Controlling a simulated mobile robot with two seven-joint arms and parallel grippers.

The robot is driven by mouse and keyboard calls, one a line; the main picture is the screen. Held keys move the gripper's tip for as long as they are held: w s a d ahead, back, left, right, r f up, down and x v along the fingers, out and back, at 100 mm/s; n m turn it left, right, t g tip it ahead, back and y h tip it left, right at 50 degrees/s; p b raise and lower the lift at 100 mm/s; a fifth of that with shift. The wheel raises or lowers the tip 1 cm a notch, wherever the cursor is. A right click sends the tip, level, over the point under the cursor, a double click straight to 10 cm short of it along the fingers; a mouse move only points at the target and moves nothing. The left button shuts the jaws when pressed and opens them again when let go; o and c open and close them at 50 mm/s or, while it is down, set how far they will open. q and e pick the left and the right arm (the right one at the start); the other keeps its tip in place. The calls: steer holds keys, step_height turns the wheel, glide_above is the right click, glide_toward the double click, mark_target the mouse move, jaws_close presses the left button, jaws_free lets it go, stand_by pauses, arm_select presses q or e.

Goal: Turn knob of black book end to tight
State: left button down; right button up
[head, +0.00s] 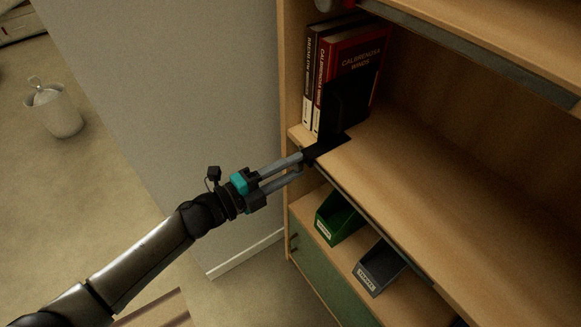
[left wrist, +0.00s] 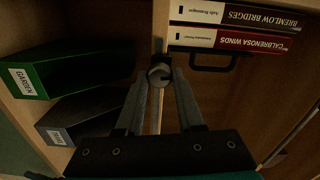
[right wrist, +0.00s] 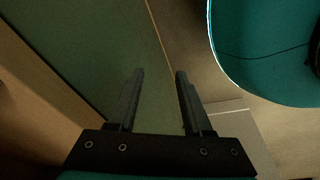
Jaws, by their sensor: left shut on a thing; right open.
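The black book end (head: 345,106) stands on the upper shelf against the books, its flat foot reaching the shelf's front edge. In the left wrist view the book end (left wrist: 212,68) shows as a dark loop beside the red book. Its round grey knob (left wrist: 159,75) sits at the shelf edge between my left fingertips. My left gripper (head: 301,162) is shut on the knob; it also shows in the left wrist view (left wrist: 160,82). In the head view the fingers hide the knob. My right gripper (right wrist: 157,75) is open and empty, in front of a green panel.
A white and black book (head: 311,80) and a red book (head: 352,62) stand at the shelf's left end. The shelf board right of them is clear. A green bin (head: 338,222) and a grey bin (head: 381,270) stand below. A bucket (head: 58,115) stands on the floor.

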arm_select(q)
steer(key=shift+m, duration=0.7)
arm_select(e)
steer(key=shift+w+a+r, duration=0.15)
steer(key=shift+w+r, duration=0.05)
steer(key=shift+w, duration=0.05)
steer(key=shift+s+a, duration=0.1)
steer(key=shift+s, duration=0.15)
arm_select(q)
steer(key=c, duration=0.6)
jaws_free()
steer(key=shift+o, duration=0.2)
arm_select(e)
steer(key=shift+w+a, duration=0.1)
steer(key=shift+w, duration=0.15)
arm_select(q)
steer(key=shift+a, duration=0.1)
arm_select(e)
steer(key=shift+r, duration=0.1)
arm_select(q)
steer(key=shift+s+a, duration=0.2)
steer(key=p+v, duration=0.2)
steer(key=v, duration=1.2)
steer(key=shift+s+a, duration=0.2)
steer(key=shift+a, duration=0.05)
arm_select(e)
steer(key=s+d+f, duration=0.2)
steer(key=s, duration=0.1)
steer(key=shift+s+d, duration=0.3)
steer(key=shift+d, duration=0.05)
